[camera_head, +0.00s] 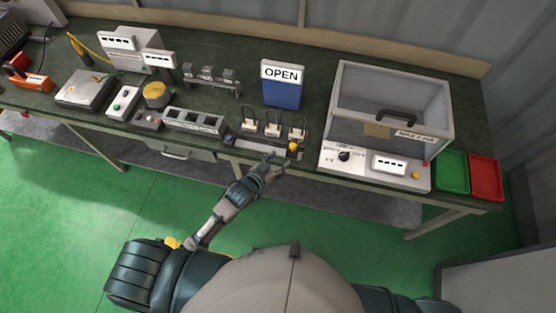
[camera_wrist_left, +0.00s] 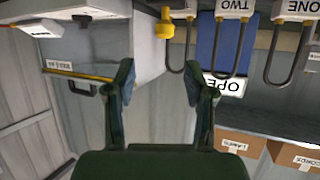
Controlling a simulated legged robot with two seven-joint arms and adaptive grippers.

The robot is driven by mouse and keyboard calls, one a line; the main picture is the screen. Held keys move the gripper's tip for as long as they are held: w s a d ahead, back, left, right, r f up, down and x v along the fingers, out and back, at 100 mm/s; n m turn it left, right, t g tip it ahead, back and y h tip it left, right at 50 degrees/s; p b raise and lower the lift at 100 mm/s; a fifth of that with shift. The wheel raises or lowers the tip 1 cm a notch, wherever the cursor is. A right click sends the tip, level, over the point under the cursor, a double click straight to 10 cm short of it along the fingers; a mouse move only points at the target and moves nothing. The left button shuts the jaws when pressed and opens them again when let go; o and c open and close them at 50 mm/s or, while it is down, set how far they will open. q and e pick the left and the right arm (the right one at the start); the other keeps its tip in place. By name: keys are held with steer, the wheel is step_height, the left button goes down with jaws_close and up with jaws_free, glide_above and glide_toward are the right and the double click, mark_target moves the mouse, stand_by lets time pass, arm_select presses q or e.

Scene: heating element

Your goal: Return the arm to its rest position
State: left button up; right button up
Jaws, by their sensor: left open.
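My left gripper (camera_head: 275,164) is at the front edge of the workbench (camera_head: 232,150), near the middle of the head view. My arm reaches up to it from below. In the left wrist view the two fingers (camera_wrist_left: 158,82) stand apart with nothing between them. A yellow knob (camera_head: 293,147) is close to the gripper, slightly right and beyond it. It also shows in the wrist view (camera_wrist_left: 165,25), apart from the fingers. My right gripper is not in view in either picture.
Several hooked stations (camera_head: 272,129) and a blue OPEN sign (camera_head: 282,92) stand behind the gripper. A clear-walled box (camera_head: 350,100) stands to the right, beside green (camera_head: 452,172) and red (camera_head: 485,177) trays. The green floor (camera_head: 120,200) before the bench is free.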

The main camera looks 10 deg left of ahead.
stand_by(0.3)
arm_select(q)
steer(key=s+a+f+n+g+y, duration=0.1)
steer(key=s+a+f, duration=0.15)
steer(key=f, duration=0.75)
steer(key=s+a+f+g+y, duration=0.15)
steer(key=a+f, duration=0.25)
steer(key=f, duration=0.6)
steer(key=s+a+f+n+g+y, duration=0.1)
steer(key=s+a+f+g, duration=0.1)
steer(key=s+f, duration=0.5)
steer(key=s+a+f+g+y, duration=0.1)
steer(key=s+a+f+g, duration=0.2)
steer(key=f, duration=0.7)
steer(key=s+a+f+g, duration=0.1)
steer(key=s+f, duration=0.3)
steer(key=s, duration=0.5)
steer(key=s+a+f+g, duration=0.1)
steer(key=s+f, duration=0.3)
steer(key=s, duration=0.6)
steer(key=s+a+f+g+b, duration=0.1)
steer(key=s+f, duration=0.3)
steer(key=s, duration=0.5)
steer(key=shift+s+f+n+g+y, duration=0.2)
steer(key=shift+s+n+g+y, duration=0.15)
steer(key=shift+y, duration=0.1)
